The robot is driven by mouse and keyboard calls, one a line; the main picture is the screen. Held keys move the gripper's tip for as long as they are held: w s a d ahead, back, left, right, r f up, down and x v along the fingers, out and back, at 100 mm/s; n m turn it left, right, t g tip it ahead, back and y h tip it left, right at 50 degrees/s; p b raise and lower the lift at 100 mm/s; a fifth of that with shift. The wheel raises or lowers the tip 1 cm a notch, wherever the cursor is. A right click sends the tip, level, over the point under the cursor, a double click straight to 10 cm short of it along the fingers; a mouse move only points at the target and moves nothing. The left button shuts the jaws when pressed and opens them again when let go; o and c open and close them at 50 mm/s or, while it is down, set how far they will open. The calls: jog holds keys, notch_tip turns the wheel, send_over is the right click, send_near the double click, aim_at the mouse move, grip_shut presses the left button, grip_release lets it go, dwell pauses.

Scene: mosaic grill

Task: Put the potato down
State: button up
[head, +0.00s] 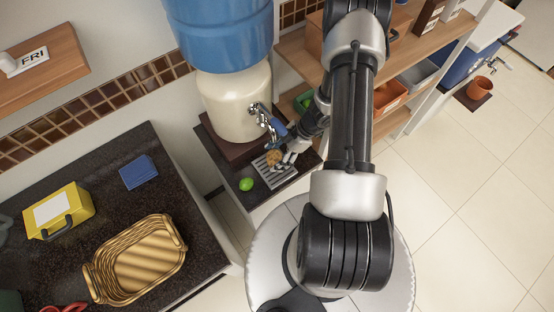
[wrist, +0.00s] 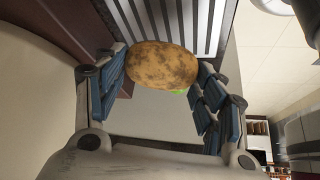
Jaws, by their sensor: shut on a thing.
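The brown speckled potato (wrist: 160,66) is between the blue-padded fingers of my gripper (wrist: 163,74), which is shut on it. In the head view the potato (head: 273,157) shows at the tip of my gripper (head: 281,155), over or close to the slatted metal drip grill (head: 279,179) below the dispenser tap. The grill's slats (wrist: 203,28) also show behind the potato in the wrist view. I cannot tell whether the potato touches the grill. My arm hides part of the area to the right.
A green lime (head: 246,184) lies on the dark stand left of the grill. The cream water dispenser (head: 237,105) with its metal tap (head: 262,112) stands just behind. A wicker basket (head: 138,262) sits on the dark counter at left. Wooden shelves (head: 292,45) stand at right.

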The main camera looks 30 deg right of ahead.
aim_at(281, 156)
jog(key=shift+f+b, duration=0.6)
jog(key=shift+f, duration=1.05)
jog(key=shift+f, duration=0.15)
jog(key=o, duration=1.1)
jog(key=shift+o, duration=0.2)
jog(key=shift+r, duration=0.3)
jog(key=p+v, duration=0.2)
jog(key=v, duration=0.5)
jog(key=shift+s+d+p, duration=0.1)
jog(key=shift+p, duration=0.2)
